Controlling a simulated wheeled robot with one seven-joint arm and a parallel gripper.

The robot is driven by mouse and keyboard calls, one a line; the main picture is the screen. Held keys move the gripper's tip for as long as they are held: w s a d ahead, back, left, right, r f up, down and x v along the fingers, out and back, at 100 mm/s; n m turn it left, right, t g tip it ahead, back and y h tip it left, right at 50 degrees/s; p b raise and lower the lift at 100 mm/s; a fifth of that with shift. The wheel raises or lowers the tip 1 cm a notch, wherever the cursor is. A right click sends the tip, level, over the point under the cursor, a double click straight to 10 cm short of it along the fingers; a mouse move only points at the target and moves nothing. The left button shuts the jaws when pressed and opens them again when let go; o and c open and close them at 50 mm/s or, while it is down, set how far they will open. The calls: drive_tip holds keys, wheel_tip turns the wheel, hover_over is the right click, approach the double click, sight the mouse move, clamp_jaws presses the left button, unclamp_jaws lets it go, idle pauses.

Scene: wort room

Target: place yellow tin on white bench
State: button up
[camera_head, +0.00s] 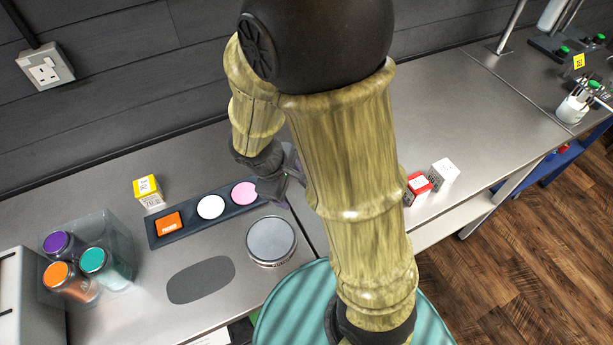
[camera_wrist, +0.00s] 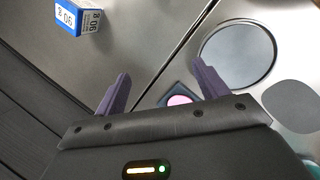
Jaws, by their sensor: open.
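My gripper (camera_head: 283,188) is above the bench beside the pink end of a dark tray, partly hidden by my arm. In the wrist view its two purple-grey fingers (camera_wrist: 162,84) are apart with nothing between them. No plainly yellow tin shows. The nearest match is a small yellow and white box (camera_head: 149,191) standing behind the tray, left of my gripper. A round grey-topped tin (camera_head: 270,241) stands in front of the tray. The bench top (camera_head: 195,160) looks pale grey. A second pale grey top (camera_head: 455,110) with white legs joins it on the right.
The dark tray (camera_head: 161,240) holds orange, white and pink pieces. A clear bin (camera_head: 125,243) holds jars with coloured lids. Red (camera_head: 418,187) and white (camera_head: 444,172) boxes stand near the front edge. A blue and white box (camera_wrist: 79,17) shows in the wrist view. A grey oval (camera_head: 201,280) lies bare.

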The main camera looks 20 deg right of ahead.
drive_tip(key=s+d+r+m+t+y, duration=0.1)
drive_tip(key=s+d+r+m+y, duration=0.1)
drive_tip(key=m, duration=0.8)
wheel_tip(320, 180, up, 2)
drive_tip(key=shift+s+d+r+y, duration=0.15)
drive_tip(key=shift+s+d+y, duration=0.2)
drive_tip(key=shift+d+y, duration=0.4)
drive_tip(key=shift+o, duration=0.4)
